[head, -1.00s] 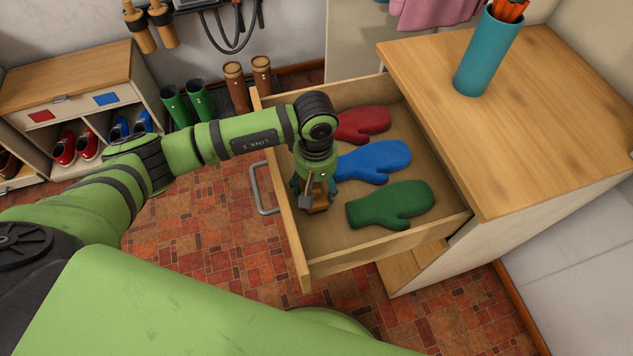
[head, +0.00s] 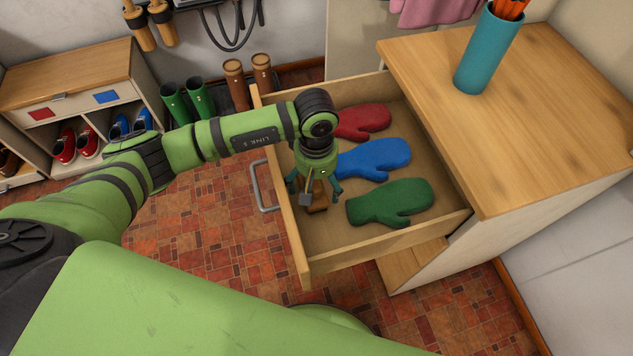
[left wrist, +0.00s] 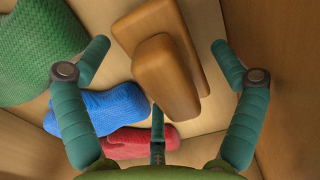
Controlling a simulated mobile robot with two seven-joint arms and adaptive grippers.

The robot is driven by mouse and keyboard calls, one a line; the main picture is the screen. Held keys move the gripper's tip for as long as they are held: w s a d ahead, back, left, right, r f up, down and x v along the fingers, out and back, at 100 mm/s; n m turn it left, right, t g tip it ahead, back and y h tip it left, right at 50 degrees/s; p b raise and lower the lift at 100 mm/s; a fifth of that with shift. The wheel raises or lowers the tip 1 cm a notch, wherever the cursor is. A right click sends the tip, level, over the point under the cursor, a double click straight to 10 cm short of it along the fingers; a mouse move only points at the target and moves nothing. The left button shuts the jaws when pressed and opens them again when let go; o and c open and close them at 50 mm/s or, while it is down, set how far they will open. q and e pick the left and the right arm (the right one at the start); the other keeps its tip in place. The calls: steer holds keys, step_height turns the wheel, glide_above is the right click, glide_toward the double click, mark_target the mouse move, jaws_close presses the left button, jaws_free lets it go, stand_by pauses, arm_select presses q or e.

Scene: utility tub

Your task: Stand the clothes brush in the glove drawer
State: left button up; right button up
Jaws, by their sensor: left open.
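The clothes brush (head: 318,200), brown and wooden, is inside the open glove drawer (head: 360,245), near its front panel. It appears to stand upright on the drawer floor, its lower end partly hidden by my gripper in the head view. My left gripper (head: 315,187) is directly above it, with its teal fingers spread. In the left wrist view the brush (left wrist: 168,78) lies between the open fingers (left wrist: 160,55), with a gap on both sides. My right gripper is not in view.
Red (head: 362,123), blue (head: 375,160) and green (head: 392,203) mittens lie in the drawer beside the brush. The cabinet top (head: 540,110) carries a teal cylinder (head: 480,60) with orange items. Boots (head: 188,103) and a shoe cabinet (head: 70,75) stand at the back left.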

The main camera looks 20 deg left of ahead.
arm_select(q)
step_height(320, 180, up, 10)
steer(key=shift+w+f+b, duration=0.1)
steer(key=shift+w+b, duration=0.05)
steer(key=shift+b, duration=0.75)
steer(key=shift+a+r, duration=0.1)
steer(key=shift+r, duration=0.55)
